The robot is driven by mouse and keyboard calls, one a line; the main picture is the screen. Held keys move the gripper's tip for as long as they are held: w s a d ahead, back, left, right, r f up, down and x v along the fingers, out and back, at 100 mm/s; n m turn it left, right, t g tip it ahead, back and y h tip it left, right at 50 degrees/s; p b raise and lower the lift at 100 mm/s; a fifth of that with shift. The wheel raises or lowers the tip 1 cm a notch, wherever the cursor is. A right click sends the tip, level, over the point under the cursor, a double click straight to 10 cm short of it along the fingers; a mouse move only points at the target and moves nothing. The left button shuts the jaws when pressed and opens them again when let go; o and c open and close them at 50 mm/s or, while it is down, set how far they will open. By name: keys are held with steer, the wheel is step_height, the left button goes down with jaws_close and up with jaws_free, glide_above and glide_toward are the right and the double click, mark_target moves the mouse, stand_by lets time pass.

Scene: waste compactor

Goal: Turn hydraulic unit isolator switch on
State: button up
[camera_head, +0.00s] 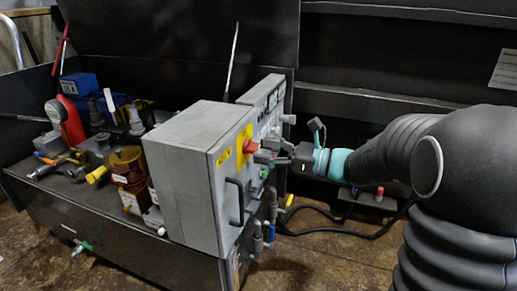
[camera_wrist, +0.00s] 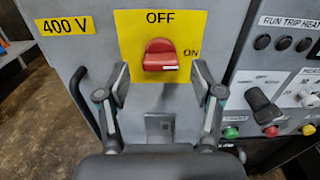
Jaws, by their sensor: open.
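The isolator switch is a red rotary knob (camera_wrist: 160,55) on a yellow plate (camera_wrist: 188,20) marked OFF at the top and ON at the right. The knob's white mark lies at its lower right in the wrist view. In the head view the red knob (camera_head: 250,146) sits on the front of the grey cabinet (camera_head: 190,190). My gripper (camera_wrist: 160,76) is open, its two fingers on either side of the knob and slightly below it, with nothing between them. In the head view my gripper (camera_head: 276,150) is close in front of the panel, and its fingertips are hard to make out.
A black door handle (camera_head: 236,200) juts from the cabinet below the knob. A 400 V label (camera_wrist: 66,25) is at left. A second panel with a black selector (camera_wrist: 262,103) and coloured buttons stands at right. Pipes and valves (camera_head: 265,235) hang below. Open floor lies in front.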

steer(key=shift+x, duration=1.15)
steer(key=c, duration=1.1)
steer(key=shift+r+p, duration=0.1)
steer(key=shift+p, duration=0.3)
steer(key=shift+c, duration=0.2)
steer(key=shift+m+p, duration=0.3)
steer(key=o, duration=1.1)
steer(key=shift+o, duration=0.2)
steer(key=shift+d, duration=0.1)
